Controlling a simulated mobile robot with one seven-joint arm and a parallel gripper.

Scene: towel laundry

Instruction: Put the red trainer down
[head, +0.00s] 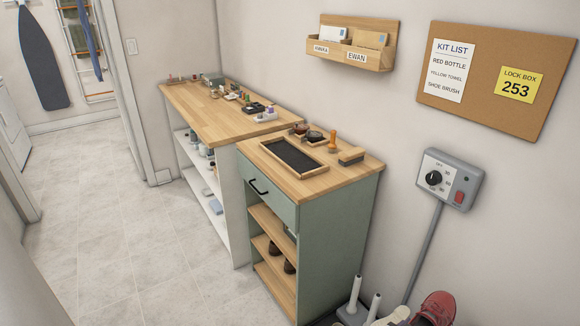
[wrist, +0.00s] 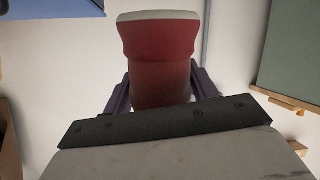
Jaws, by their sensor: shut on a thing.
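In the wrist view, a red trainer (wrist: 160,45) with a pale edge along its top stands between the two dark fingers of my gripper (wrist: 163,90). My gripper is shut on it, and the fingertips are partly hidden behind it. In the head view, a red trainer (head: 437,308) shows at the bottom right, cut off by the frame edge. My gripper does not show in the head view, so I cannot tell whether this is the held trainer. What lies under the held trainer is hidden.
Two white posts (head: 352,291) rise beside a pale shoe-like item (head: 395,316) at the bottom right. A grey dial box (head: 448,180) is on the wall above. A green cabinet (head: 336,240) and a wooden counter (head: 190,103) line the wall. The tiled floor (head: 100,230) is clear.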

